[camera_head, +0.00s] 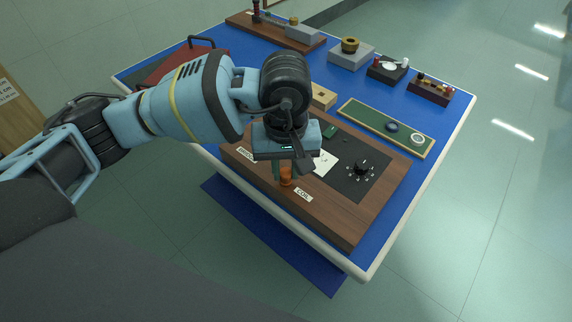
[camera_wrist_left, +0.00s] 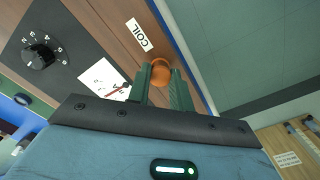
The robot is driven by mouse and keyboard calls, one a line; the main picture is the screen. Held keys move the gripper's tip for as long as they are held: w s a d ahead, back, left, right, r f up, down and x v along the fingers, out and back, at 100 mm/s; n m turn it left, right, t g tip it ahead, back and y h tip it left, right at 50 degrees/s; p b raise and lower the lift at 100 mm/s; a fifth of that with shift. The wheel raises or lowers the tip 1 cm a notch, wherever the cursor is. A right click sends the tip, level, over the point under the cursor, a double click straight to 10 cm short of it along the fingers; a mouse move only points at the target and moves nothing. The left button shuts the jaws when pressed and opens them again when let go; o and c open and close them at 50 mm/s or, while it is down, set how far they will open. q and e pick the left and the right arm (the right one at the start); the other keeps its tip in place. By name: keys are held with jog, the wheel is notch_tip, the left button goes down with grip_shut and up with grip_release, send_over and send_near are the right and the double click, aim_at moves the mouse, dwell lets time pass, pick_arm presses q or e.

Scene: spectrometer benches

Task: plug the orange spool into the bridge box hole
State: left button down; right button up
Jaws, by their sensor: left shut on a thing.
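The orange spool (camera_head: 286,177) is between the green-grey fingers of my left gripper (camera_head: 280,169), which is shut on it. In the left wrist view the spool (camera_wrist_left: 160,71) shows as a round orange end between the fingertips (camera_wrist_left: 163,80). It is over the near edge of a wooden box (camera_head: 345,222) with a dial, probably the bridge box, beside its "COIL" label (camera_head: 303,194). I cannot tell whether the spool touches the box or sits in a hole; no hole shows there. My right gripper is not in view.
The box carries a black panel with a dial (camera_head: 363,167) and a white card (camera_head: 325,162). A green tray (camera_head: 388,129) with small round parts lies behind it. Several instruments, including a grey block (camera_head: 351,56), stand along the blue table's far side.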

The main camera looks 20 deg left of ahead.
pick_arm(q)
jog(key=shift+f, duration=0.3)
jog(key=c, duration=1.3)
grip_release()
jog(key=o, duration=0.5)
jog(key=shift+o, duration=0.2)
notch_tip(320, 180, up, 6)
jog(key=shift+r, duration=0.95)
